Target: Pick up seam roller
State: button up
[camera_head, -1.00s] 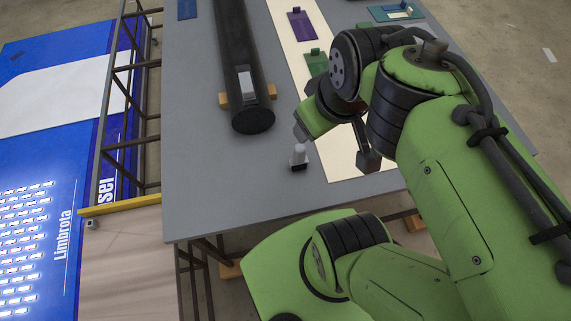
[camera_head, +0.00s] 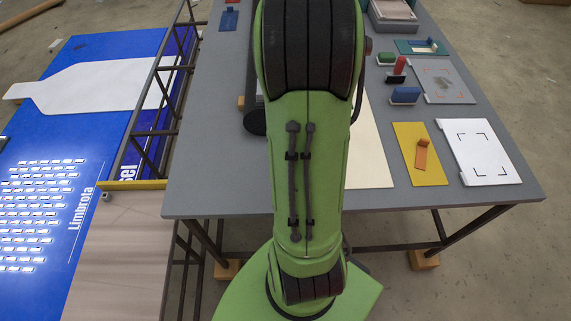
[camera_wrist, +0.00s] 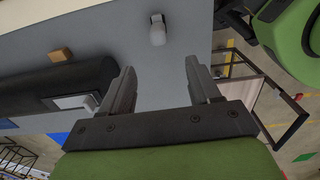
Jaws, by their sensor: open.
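A small pale, rounded object with a dark end (camera_wrist: 157,30) stands on the grey table in the wrist view. It may be the seam roller, but I cannot tell for sure. My gripper (camera_wrist: 160,66) is open and empty. The object is beyond the fingertips, roughly in line with the gap between them, and apart from them. In the head view my arm hides both the gripper and this object.
A thick black tube (camera_wrist: 42,92) with a pale block (camera_wrist: 77,102) lies left of my gripper; its end (camera_head: 255,122) shows beside my arm. The grey table (camera_head: 210,180) holds a yellow board (camera_head: 405,165), a white board (camera_head: 485,155) and several small tools at the right.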

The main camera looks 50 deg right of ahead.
jog(key=f, duration=1)
jog(key=f+b, duration=0.1)
jog(key=f, duration=0.4)
jog(key=shift+d, duration=0.25)
jog(key=shift+r, duration=0.1)
jog(key=c, duration=1)
